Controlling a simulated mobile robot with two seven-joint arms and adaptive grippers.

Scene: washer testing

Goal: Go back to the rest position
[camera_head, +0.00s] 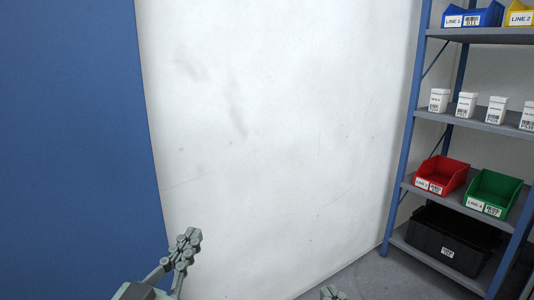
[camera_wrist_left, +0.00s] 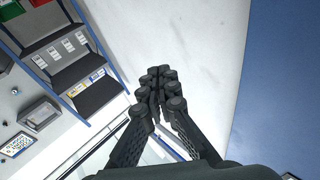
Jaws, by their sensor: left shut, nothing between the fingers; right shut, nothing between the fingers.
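My left gripper (camera_head: 186,250) is at the bottom of the head view, left of centre, in front of the white wall. Its fingertips are together with nothing between them; in the left wrist view the closed fingers (camera_wrist_left: 160,90) also show empty. My right gripper (camera_head: 332,293) shows only as a small tip at the bottom edge of the head view, right of centre. The rest of it is cut off by the frame.
A blue panel (camera_head: 70,130) stands at the left beside the white wall (camera_head: 280,120). A blue-framed shelf (camera_head: 408,140) at the right holds a red bin (camera_head: 441,175), a green bin (camera_head: 494,193), a black crate (camera_head: 447,240) and several white containers. The grey floor (camera_head: 375,278) before it looks clear.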

